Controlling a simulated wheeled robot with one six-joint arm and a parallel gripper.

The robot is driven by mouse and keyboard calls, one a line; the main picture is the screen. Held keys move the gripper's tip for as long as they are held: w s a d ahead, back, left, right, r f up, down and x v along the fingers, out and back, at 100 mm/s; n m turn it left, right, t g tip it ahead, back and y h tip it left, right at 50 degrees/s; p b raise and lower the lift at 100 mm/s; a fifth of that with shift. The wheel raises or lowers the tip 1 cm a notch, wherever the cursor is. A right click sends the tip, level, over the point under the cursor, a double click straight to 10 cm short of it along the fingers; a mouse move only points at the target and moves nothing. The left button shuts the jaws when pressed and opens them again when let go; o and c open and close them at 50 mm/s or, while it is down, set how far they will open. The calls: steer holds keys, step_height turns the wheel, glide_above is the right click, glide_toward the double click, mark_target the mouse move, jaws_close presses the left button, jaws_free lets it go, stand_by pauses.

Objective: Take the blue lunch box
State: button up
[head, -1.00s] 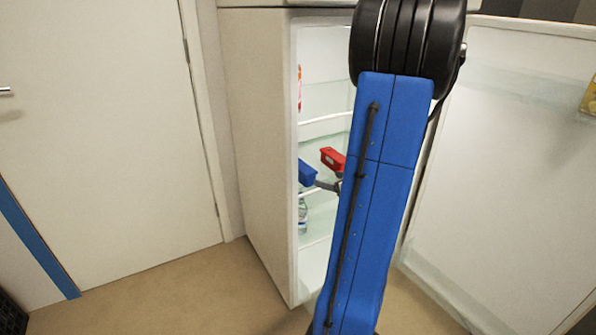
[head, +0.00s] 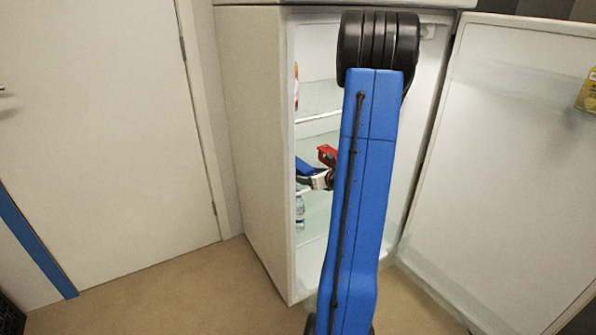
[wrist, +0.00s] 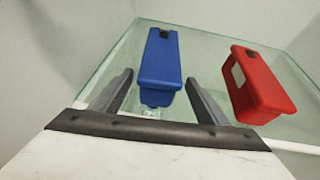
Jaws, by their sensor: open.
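The blue lunch box (wrist: 161,62) stands on a glass shelf in the open fridge, seen in the wrist view. In the head view only part of the blue box (head: 306,167) shows behind my gripper. My gripper (wrist: 158,80) is open, with one finger to the left and one to the right of the blue box's near end. The box's near end lies between the fingers, with gaps visible on both sides. In the head view my gripper (head: 322,180) is inside the fridge, partly hidden by my blue arm.
A red box (wrist: 258,85) stands on the same shelf, just right of my right finger. The glass shelf (wrist: 117,60) has free room left of the blue box. A bottle (head: 299,210) stands below. The fridge door (head: 500,150) is open at right.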

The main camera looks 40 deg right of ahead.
steer(key=shift+x, duration=1.8)
steer(key=c, duration=1.5)
steer(key=shift+r, duration=0.1)
